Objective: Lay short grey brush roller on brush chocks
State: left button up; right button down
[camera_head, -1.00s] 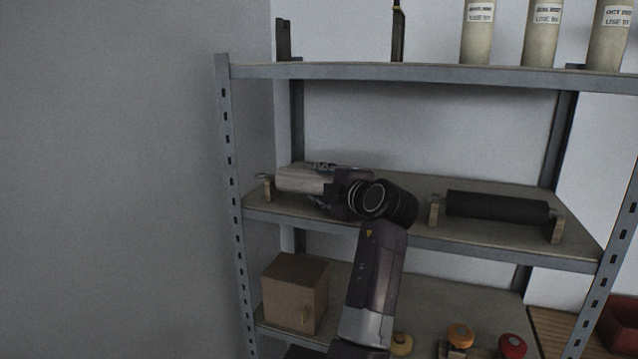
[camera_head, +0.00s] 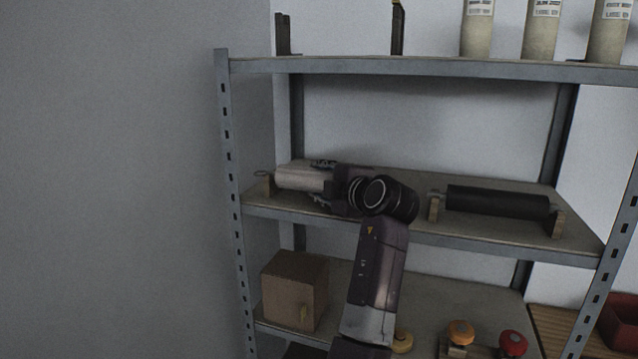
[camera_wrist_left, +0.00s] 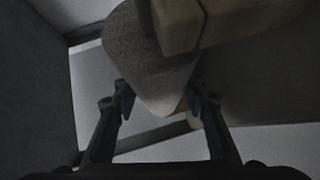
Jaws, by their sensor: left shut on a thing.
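The short grey brush roller (camera_head: 298,178) is at the left of the middle shelf, roughly level. My left gripper (camera_head: 320,183) is shut around its right part. Its metal shaft end sticks out left, at the top of a wooden brush chock (camera_head: 266,187); I cannot tell if it touches. The other chock is hidden behind my gripper in the head view. In the left wrist view the roller (camera_wrist_left: 150,55) lies between the fingers (camera_wrist_left: 158,103), beside a pale wooden block (camera_wrist_left: 180,20). My right gripper is not in view.
A black roller (camera_head: 497,202) rests on two wooden chocks at the right of the same middle shelf (camera_head: 420,234). The upper shelf edge (camera_head: 430,68) runs above my gripper. A cardboard box (camera_head: 293,290) and several coloured round items stand on the lower shelf.

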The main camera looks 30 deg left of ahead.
pick_arm(q)
jog(key=o, duration=1.4)
jog(key=shift+o, duration=0.2)
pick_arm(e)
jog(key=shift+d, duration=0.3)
pick_arm(q)
jog(key=shift+f, duration=0.1)
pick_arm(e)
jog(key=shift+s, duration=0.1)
pick_arm(q)
jog(key=shift+s+d, duration=0.1)
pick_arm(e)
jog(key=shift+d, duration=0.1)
pick_arm(q)
jog(key=v, duration=0.7)
jog(key=shift+s+d, duration=0.1)
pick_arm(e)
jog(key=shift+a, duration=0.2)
pick_arm(q)
jog(key=shift+r, duration=0.25)
jog(key=shift+d+f, duration=0.1)
